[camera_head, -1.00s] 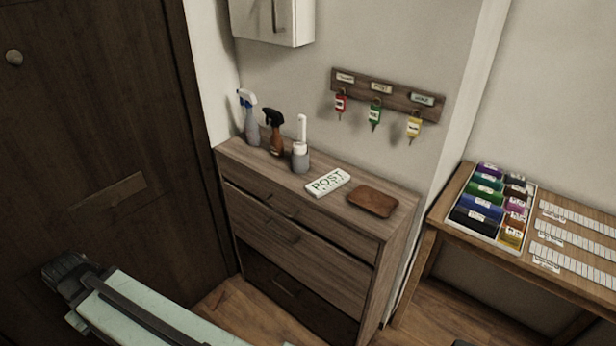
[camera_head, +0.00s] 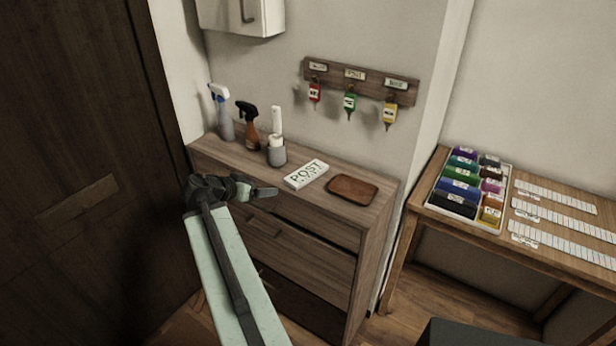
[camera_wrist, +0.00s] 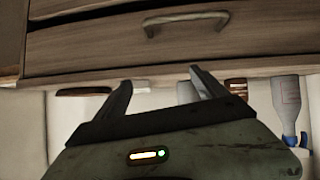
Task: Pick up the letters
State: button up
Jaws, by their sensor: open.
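A flat white block marked POST (camera_head: 306,174) lies on top of the wooden dresser (camera_head: 215,150). I cannot make out separate letters in either view. My gripper (camera_head: 262,191) is in front of the dresser's upper front edge, left of the block and apart from it. In the wrist view, which sees the dresser upside down, my gripper (camera_wrist: 165,84) is open with nothing between its fingers. A drawer handle (camera_wrist: 186,20) shows beyond the fingers. The block is partly visible there beside the left finger.
A brown tray (camera_head: 353,190) lies right of the block. Spray bottles (camera_head: 222,112) and a white brush in a grey holder (camera_head: 276,152) stand to the left. Tagged keys (camera_head: 350,103) hang above. A table (camera_head: 470,232) with coloured rolls stands right. A dark door (camera_head: 75,130) is left.

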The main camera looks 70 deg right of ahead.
aim_at(305, 173)
jog(key=s+d+r+m, duration=0.1)
jog(key=s+d, duration=0.1)
jog(key=s+d+r+m+g+h, duration=0.1)
jog(key=s+d, duration=0.1)
jog(key=s, duration=0.1)
jog(key=s+d+r+m+g, duration=0.1)
jog(key=s, duration=0.2)
jog(key=shift+d+r, duration=0.15)
jog(key=shift+d, duration=0.25)
jog(key=b+x, duration=0.3)
jog(key=x, duration=0.4)
jog(key=shift+d+f+b, duration=0.3)
jog(key=shift+f, duration=0.05)
jog(key=shift+r, duration=0.1)
jog(key=shift+c, duration=0.3)
jog(key=c, duration=1.4)
jog(key=shift+c, duration=0.2)
jog(key=shift+r, duration=0.1)
notch_tip(305, 173, up, 10)
jog(key=p, duration=1)
